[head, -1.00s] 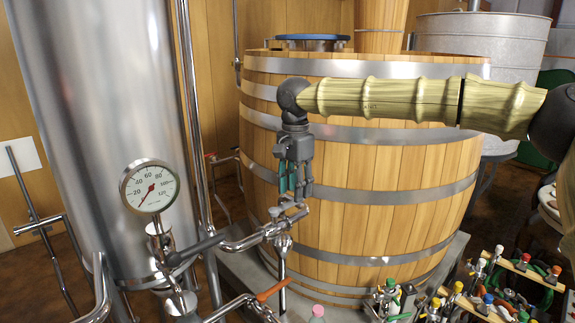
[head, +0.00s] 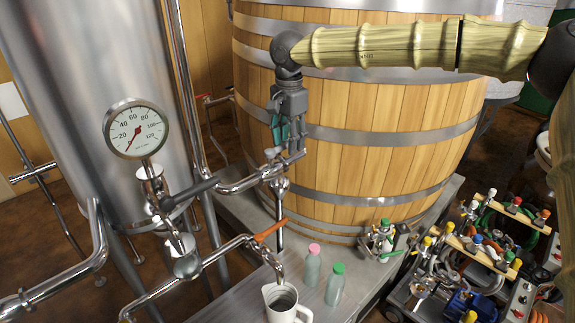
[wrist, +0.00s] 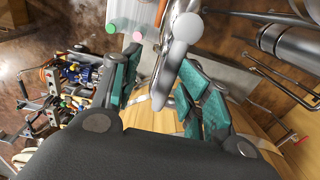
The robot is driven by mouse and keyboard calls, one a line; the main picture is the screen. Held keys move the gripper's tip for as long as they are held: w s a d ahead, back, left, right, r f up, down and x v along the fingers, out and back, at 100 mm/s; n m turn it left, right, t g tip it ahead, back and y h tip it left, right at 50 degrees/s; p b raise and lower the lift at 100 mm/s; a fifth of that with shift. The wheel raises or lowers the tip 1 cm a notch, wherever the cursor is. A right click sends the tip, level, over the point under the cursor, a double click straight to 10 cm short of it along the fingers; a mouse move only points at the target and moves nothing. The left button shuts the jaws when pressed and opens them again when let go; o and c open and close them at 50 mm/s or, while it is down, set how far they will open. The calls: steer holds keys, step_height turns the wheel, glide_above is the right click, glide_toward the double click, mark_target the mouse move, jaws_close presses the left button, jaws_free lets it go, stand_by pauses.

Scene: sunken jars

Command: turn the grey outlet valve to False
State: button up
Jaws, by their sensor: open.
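A metal pipe with a grey valve (head: 278,168) stands in front of the wooden barrel in the head view. My gripper (head: 286,145) points down right above this valve, its fingers apart. In the wrist view my gripper (wrist: 160,88) is open, with teal pads on both sides. A light grey rounded lever (wrist: 174,62) reaches into the gap between the pads; I cannot tell whether it touches either one. A second, dark grey lever (head: 192,194) sits farther left on the gauge pipe. The fingertips partly hide the valve in the head view.
A steel tank and a pressure gauge (head: 135,128) stand left. An orange-handled valve (head: 270,230) is below, over a white jug (head: 284,304). Two capped bottles (head: 312,266) stand beside it. The barrel (head: 375,140) is close behind my gripper. Cluttered fittings (head: 480,250) lie right.

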steer(key=shift+g, duration=0.3)
steer(key=w+f, duration=0.4)
steer(key=shift+d, duration=0.5)
steer(key=shift+d+r, duration=0.1)
steer(key=shift+s+r, duration=0.25)
steer(key=shift+s, duration=0.5)
steer(key=shift+w+d+f, duration=0.15)
steer(key=shift+w+f, duration=0.75)
steer(key=shift+w, duration=0.3)
steer(key=shift+s+r, duration=0.3)
steer(key=shift+s, duration=0.15)
steer(key=shift+w+f, duration=0.1)
steer(key=shift+w, duration=0.05)
steer(key=c, duration=0.8)
steer(key=shift+d, duration=0.1)
jaws_close()
